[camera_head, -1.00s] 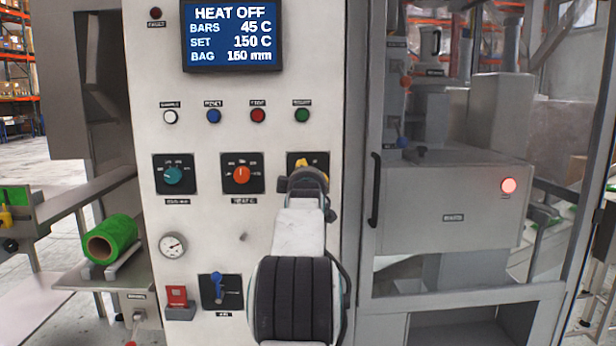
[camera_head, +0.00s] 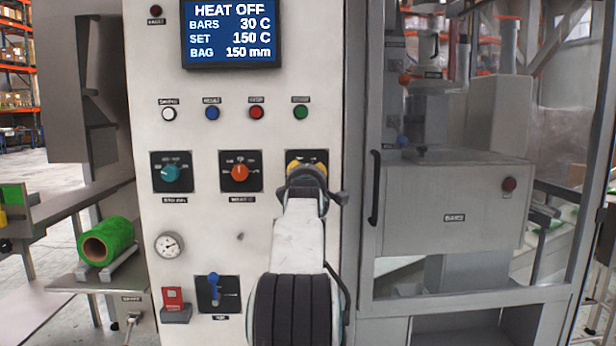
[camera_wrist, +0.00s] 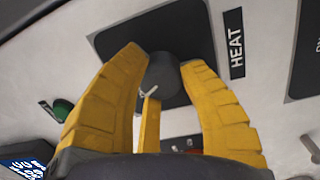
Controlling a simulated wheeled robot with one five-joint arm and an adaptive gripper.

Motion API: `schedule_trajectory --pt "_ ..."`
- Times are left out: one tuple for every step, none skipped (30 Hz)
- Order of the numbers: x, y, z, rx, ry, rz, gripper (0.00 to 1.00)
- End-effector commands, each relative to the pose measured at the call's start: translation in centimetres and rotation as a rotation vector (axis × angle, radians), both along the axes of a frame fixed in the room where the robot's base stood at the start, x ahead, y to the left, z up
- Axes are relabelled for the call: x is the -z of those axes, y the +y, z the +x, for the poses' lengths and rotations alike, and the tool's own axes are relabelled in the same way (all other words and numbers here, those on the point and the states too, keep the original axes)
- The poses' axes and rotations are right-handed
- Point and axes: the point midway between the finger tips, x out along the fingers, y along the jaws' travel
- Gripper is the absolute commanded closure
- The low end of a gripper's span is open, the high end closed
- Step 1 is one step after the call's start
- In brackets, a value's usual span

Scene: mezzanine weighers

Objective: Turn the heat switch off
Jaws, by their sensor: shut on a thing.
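The heat switch (camera_wrist: 163,75) is a dark round knob on a black plate beside a "HEAT" label (camera_wrist: 236,43) in the wrist view. My gripper (camera_wrist: 161,60) has its yellow fingers on either side of the knob, shut on it. A yellow bar with a pale tip shows in front of the knob. In the head view my gripper (camera_head: 306,168) is at the right end of the row of dials and hides most of the switch. The display (camera_head: 231,33) reads HEAT OFF, BARS 30 C, SET 150 C.
A teal dial (camera_head: 171,173) and an orange dial (camera_head: 239,172) sit left of my gripper, with several buttons above. A blue lever (camera_head: 214,288) is lower down. A door handle (camera_head: 375,188) stands out close on the right.

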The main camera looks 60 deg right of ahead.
Motion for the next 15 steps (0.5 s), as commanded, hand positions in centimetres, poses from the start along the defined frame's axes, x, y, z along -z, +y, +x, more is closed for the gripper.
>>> schedule_trajectory --pt "-0.08 0.19 0.31 -0.005 0.007 -0.009 0.95" --pt "-0.08 0.19 0.32 -0.005 0.011 -0.011 0.95" --pt "-0.09 0.2 0.33 -0.005 0.016 -0.014 0.95" --pt "-0.09 0.2 0.34 -0.005 0.02 -0.016 0.95" --pt "-0.09 0.2 0.34 -0.004 0.023 -0.017 0.95" --pt "-0.09 0.21 0.35 -0.004 0.025 -0.019 0.95" --pt "-0.1 0.2 0.36 -0.005 0.026 -0.019 0.95" --pt "-0.1 0.2 0.36 -0.005 0.027 -0.02 0.95" --pt "-0.1 0.21 0.37 -0.005 0.028 -0.02 0.95" --pt "-0.1 0.21 0.37 -0.005 0.028 -0.02 0.95" --pt "-0.09 0.21 0.38 -0.005 0.028 -0.02 0.95" --pt "-0.09 0.21 0.38 -0.005 0.028 -0.02 0.95" --pt "-0.09 0.22 0.39 -0.005 0.028 -0.02 0.95" --pt "-0.08 0.22 0.39 -0.005 0.028 -0.02 0.95" --pt "-0.07 0.22 0.39 -0.005 0.027 -0.02 0.95"
